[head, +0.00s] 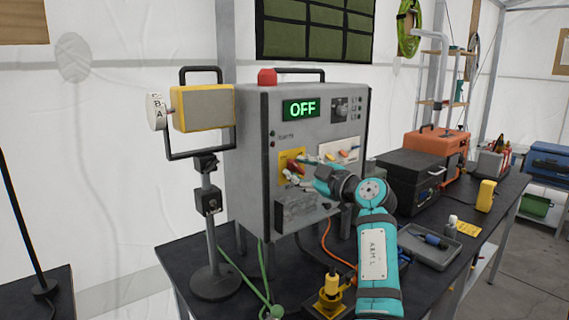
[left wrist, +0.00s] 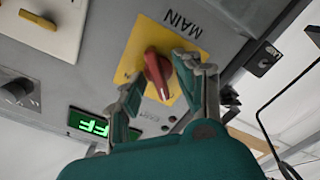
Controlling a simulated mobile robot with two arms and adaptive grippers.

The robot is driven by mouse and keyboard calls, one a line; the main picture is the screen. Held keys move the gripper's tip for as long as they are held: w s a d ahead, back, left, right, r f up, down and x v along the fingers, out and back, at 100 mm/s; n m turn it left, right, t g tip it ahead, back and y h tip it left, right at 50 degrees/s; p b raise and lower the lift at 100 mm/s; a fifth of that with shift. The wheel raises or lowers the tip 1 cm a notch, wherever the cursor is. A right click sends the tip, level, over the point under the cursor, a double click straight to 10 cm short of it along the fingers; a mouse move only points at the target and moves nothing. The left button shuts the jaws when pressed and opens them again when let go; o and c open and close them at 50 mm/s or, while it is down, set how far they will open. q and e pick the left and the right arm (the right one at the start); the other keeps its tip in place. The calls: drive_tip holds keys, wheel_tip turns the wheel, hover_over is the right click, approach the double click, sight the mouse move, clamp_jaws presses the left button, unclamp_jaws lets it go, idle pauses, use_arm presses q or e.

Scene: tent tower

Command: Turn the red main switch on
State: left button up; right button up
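The red main switch (left wrist: 157,75) is a knob on a yellow plate (left wrist: 196,38) lettered MAIN, on the front of a grey control box (head: 253,150). In the head view my left gripper (head: 294,172) is at the yellow plate and largely hides the knob. In the left wrist view the two fingers of my left gripper (left wrist: 155,84) are apart, one on each side of the knob. The right-hand finger is very close to it; contact cannot be told. A gap shows on the other side. The box's display (head: 301,109) reads OFF in green. My right gripper is out of view.
A yellow-framed device on a stand (head: 205,108) is left of the box. A black case (head: 408,180), an orange case (head: 437,143) and a grey tray (head: 430,243) are on the dark table to the right. A yellow-based connector (head: 331,292) and cables are in front of the box.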

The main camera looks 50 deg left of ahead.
use_arm(q)
drive_tip(key=shift+a, duration=0.2)
drive_tip(key=shift+d, duration=0.15)
drive_tip(key=shift+c, duration=0.2)
clamp_jaws()
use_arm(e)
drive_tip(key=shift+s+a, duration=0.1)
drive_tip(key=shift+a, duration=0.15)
